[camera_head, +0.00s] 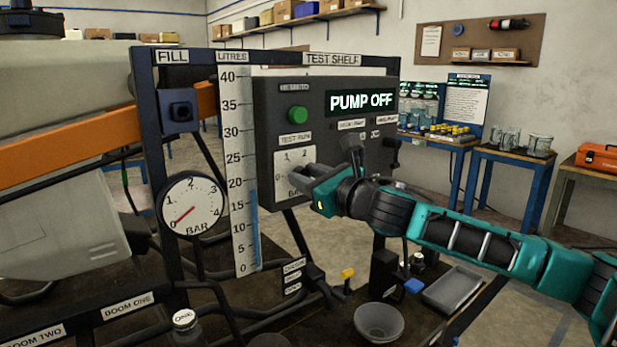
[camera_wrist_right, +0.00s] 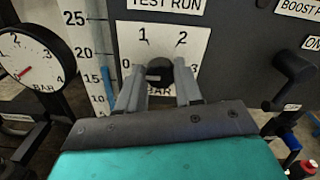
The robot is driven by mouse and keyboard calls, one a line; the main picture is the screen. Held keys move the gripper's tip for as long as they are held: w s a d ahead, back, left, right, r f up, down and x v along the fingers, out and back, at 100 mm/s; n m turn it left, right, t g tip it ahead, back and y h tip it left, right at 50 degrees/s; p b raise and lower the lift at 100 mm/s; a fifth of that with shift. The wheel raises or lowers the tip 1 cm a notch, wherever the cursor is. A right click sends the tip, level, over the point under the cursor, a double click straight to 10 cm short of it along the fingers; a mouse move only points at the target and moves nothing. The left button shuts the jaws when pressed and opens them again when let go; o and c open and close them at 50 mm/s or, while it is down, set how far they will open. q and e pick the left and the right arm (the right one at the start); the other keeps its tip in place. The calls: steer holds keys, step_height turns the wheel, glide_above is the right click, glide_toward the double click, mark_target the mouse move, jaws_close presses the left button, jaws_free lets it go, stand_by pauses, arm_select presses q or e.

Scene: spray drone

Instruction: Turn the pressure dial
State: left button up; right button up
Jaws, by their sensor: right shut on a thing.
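The pressure dial is a dark round knob (camera_wrist_right: 158,69) on a white plate (camera_wrist_right: 120,38) marked 0 to 3 BAR under a TEST RUN label. In the head view the plate (camera_head: 290,160) is partly covered by my right gripper (camera_head: 301,178), which hides the knob. In the right wrist view my right gripper (camera_wrist_right: 160,78) has one finger on each side of the knob and is shut on it. I cannot tell exactly where the knob points. My left gripper is not in view.
A dark control box (camera_head: 262,100) carries a green button (camera_head: 298,114) and a display (camera_head: 362,100) reading PUMP OFF. A round gauge (camera_head: 192,205) has its red needle near 0. A black lever (camera_wrist_right: 294,68) stands right of the dial. A grey bowl (camera_head: 380,322) sits below.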

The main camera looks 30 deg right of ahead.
steer(key=shift+m, duration=0.3)
steer(key=m+p, duration=0.2)
steer(key=shift+r+m, duration=0.1)
steer(key=shift+m, duration=0.2)
steer(key=m+p, duration=0.1)
steer(key=m, duration=0.3)
steer(key=shift+d+m+p, duration=0.15)
steer(key=shift+m+p, duration=0.15)
steer(key=shift+p, duration=0.1)
steer(key=m+p, duration=0.2)
steer(key=m, duration=0.3)
steer(key=m+p, duration=0.1)
steer(key=m, duration=0.4)
steer(key=shift+d, duration=0.1)
steer(key=m, duration=1.8)
steer(key=shift+f, duration=0.35)
steer(key=shift+m, duration=0.3)
